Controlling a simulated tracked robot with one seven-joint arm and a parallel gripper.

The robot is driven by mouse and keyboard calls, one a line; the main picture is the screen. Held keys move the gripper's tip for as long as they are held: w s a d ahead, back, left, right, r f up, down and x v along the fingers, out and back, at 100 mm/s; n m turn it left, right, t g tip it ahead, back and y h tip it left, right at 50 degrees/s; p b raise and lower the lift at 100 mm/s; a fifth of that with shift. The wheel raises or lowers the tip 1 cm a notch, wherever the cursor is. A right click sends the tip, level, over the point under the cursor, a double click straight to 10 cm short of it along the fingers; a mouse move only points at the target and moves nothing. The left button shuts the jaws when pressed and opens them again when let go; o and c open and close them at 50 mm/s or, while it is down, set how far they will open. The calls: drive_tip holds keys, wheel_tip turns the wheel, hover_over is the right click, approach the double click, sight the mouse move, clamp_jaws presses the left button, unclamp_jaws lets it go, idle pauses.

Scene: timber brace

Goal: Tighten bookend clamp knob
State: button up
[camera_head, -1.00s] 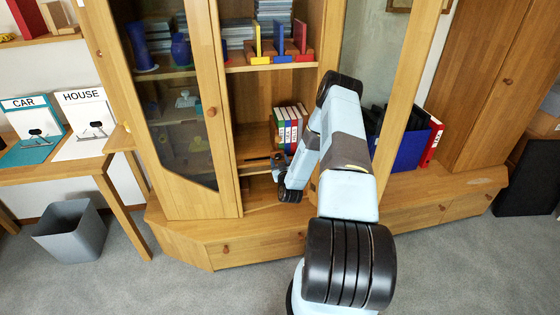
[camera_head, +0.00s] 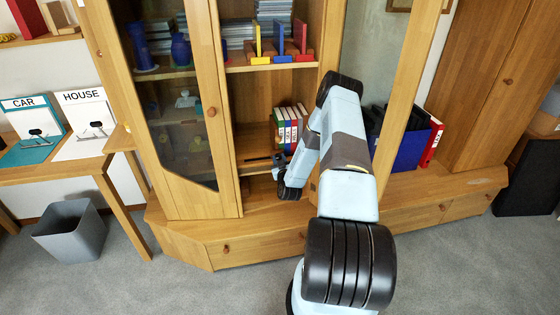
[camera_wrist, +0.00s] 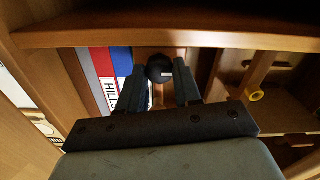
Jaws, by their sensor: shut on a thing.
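A round black knob (camera_wrist: 160,68) with a small pale mark sits between the fingers of my gripper (camera_wrist: 159,84) in the wrist view. The gripper is shut on the knob. In the head view my gripper (camera_head: 268,162) is inside the open cabinet, by the lower shelf board. A row of books (camera_head: 291,127) stands upright on that shelf. The books also show just left of the knob in the wrist view (camera_wrist: 104,75), with red, blue and white spines. The bookend clamp's body is mostly hidden, and I cannot tell how tightly it grips.
A wooden shelf edge (camera_wrist: 175,38) runs just above the knob. A glass cabinet door (camera_head: 172,110) stands left of my arm. A grey bin (camera_head: 72,230) stands on the floor.

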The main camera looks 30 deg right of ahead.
drive_tip(key=shift+d, duration=0.25)
drive_tip(key=shift+c, duration=0.5)
drive_tip(key=shift+a, duration=0.1)
drive_tip(key=shift+a+m, duration=0.2)
drive_tip(key=shift+m, duration=0.1)
drive_tip(key=shift+d+m, duration=0.15)
drive_tip(key=shift+m, duration=3.35)
drive_tip(key=o, duration=1)
drive_tip(key=shift+o, duration=0.2)
drive_tip(key=shift+s, duration=0.1)
